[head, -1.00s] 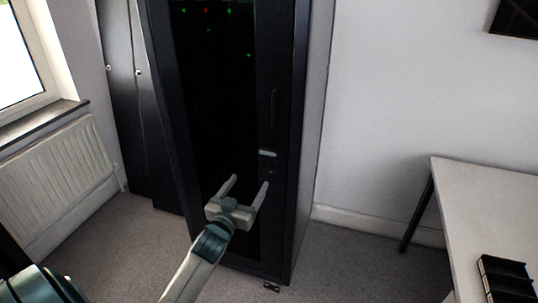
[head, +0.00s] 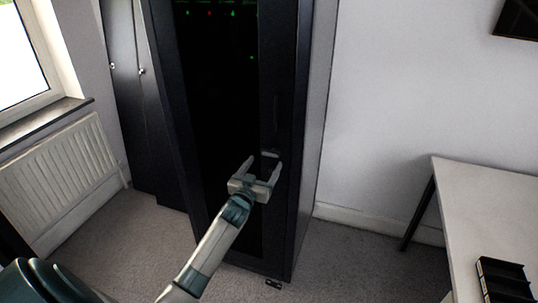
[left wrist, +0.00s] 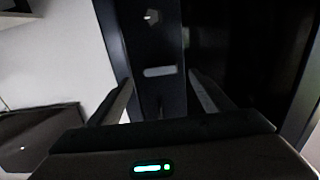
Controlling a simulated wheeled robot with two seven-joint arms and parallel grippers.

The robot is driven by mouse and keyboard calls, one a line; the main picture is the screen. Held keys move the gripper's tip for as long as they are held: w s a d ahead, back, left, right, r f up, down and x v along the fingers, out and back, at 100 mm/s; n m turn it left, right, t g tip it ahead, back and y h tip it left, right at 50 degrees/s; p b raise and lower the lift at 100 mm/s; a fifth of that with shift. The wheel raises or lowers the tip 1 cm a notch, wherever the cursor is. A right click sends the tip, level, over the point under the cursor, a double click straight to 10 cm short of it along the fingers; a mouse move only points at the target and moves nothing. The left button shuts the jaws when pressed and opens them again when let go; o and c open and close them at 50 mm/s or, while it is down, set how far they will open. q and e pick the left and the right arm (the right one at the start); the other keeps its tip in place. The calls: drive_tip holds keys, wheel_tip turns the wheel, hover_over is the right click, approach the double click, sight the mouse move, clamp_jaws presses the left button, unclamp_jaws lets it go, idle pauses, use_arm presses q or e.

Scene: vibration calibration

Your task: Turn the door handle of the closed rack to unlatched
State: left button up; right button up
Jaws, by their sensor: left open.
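The closed rack (head: 299,110) is a tall black cabinet with a dark glass door in the middle of the head view. Its door handle (head: 271,154) is a small grey horizontal bar on the right door frame, partly hidden by my gripper. My left gripper (head: 264,163) is open and empty in front of the handle. In the left wrist view the handle (left wrist: 160,71) shows as a pale bar between the two spread fingertips (left wrist: 160,78). I cannot tell whether the fingers touch the door. My right gripper is not in view.
A white table (head: 486,205) with a black tray (head: 504,280) stands at the right. Dark cabinets (head: 128,105) stand left of the rack, and a radiator (head: 62,175) is under the window. The carpet between rack and table is clear.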

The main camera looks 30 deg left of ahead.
sight(270, 155)
use_arm(q)
drive_tip(key=shift+p+x, duration=0.45)
drive_tip(key=shift+x, duration=2.5)
drive_tip(key=shift+c, duration=0.2)
drive_tip(key=c, duration=1)
